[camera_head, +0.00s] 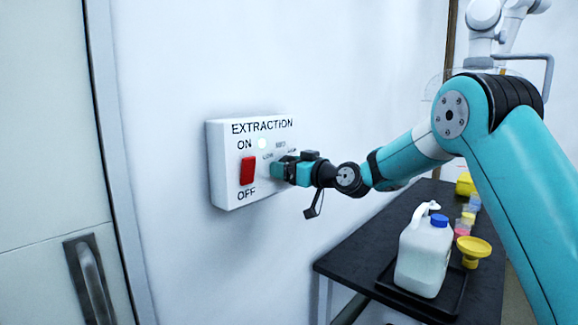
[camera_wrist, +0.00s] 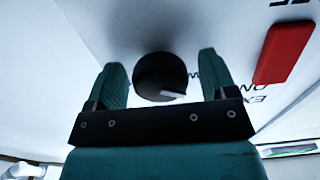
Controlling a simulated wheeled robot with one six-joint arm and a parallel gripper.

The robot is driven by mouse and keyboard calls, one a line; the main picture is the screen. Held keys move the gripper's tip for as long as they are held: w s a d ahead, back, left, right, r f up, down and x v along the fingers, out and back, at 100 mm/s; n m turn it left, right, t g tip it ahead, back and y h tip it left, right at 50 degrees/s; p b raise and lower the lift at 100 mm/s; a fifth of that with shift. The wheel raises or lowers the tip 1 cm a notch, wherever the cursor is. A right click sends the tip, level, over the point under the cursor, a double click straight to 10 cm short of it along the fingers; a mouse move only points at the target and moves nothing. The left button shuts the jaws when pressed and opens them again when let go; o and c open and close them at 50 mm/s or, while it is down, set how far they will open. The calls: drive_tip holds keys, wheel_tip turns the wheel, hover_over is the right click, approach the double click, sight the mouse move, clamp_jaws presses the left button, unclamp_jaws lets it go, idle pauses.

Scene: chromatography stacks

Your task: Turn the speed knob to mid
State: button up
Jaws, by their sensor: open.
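The white EXTRACTION panel (camera_head: 225,180) is fixed to the wall in the head view. LOW, MID and HIGH labels show on its right side, but my gripper (camera_head: 277,171) hides the speed knob there. In the wrist view the round black knob (camera_wrist: 158,72) sits between the fingers of my gripper (camera_wrist: 164,65). The fingers are open, one on each side, with visible gaps between them and the knob. A white mark shows at the knob's lower right; I cannot tell exactly which label it points to.
A red switch (camera_head: 247,170) is left of the knob, close to my fingers; it also shows in the wrist view (camera_wrist: 284,52). A dark table (camera_head: 345,262) at lower right holds a white jug (camera_head: 424,256) and a yellow funnel (camera_head: 473,248). A door handle (camera_head: 90,282) is at lower left.

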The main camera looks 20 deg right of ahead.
drive_tip(key=shift+c, duration=0.2)
drive_tip(key=c, duration=0.9)
drive_tip(key=shift+m, duration=0.3)
drive_tip(key=m+b, duration=0.1)
drive_tip(key=m, duration=0.1)
drive_tip(key=shift+m, duration=0.4)
drive_tip(key=m, duration=0.2)
drive_tip(key=shift+m, duration=0.3)
drive_tip(key=m+p, duration=0.1)
drive_tip(key=m, duration=0.4)
drive_tip(key=shift+r+m, duration=0.1)
drive_tip(key=shift+m, duration=0.3)
